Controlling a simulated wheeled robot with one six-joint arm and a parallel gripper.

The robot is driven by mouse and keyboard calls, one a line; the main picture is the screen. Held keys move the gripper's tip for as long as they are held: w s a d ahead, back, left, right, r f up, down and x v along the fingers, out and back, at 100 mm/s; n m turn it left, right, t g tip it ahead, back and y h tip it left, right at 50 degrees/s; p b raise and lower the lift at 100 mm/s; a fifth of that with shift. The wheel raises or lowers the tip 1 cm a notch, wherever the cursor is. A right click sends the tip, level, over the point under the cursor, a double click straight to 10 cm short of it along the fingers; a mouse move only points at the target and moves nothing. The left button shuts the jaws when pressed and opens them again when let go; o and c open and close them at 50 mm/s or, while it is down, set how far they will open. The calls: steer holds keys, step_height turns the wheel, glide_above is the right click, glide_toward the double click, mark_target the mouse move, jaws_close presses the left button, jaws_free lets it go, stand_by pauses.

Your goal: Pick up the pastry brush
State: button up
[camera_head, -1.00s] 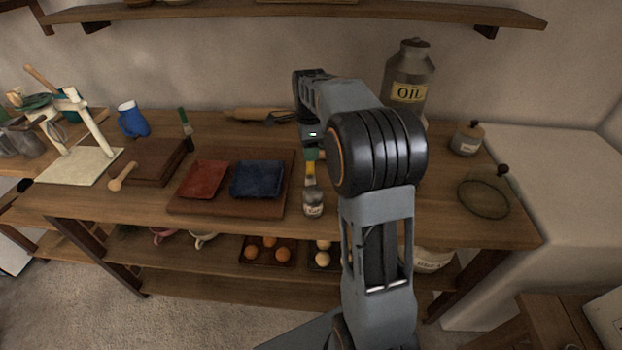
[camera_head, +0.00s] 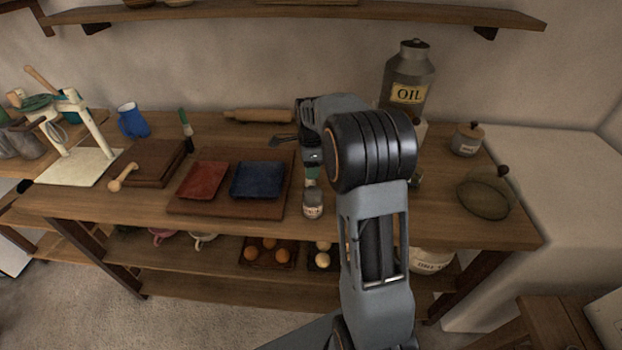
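My gripper (camera_head: 284,140) is above the middle of the wooden worktop, behind the jar, its dark fingers pointing left. I see nothing held in it; the gap between the fingers is too small to judge. A small labelled jar (camera_head: 313,204) stands at the front of the worktop, below my wrist. A green piece (camera_head: 312,173) shows just above the jar, partly covered by my wrist. A slim green-handled tool with a dark lower end (camera_head: 185,124) stands farther left, by the brown block. I cannot tell which of these is the pastry brush.
A brown board (camera_head: 232,209) carries a red dish (camera_head: 203,180) and a blue dish (camera_head: 257,180). A rolling pin (camera_head: 259,116) lies at the back. A tall oil can (camera_head: 408,72) stands behind my arm. A wall shelf (camera_head: 300,14) hangs above.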

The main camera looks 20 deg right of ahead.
steer(key=c, duration=0.9)
steer(key=shift+c, duration=0.3)
steer(key=shift+r, duration=0.15)
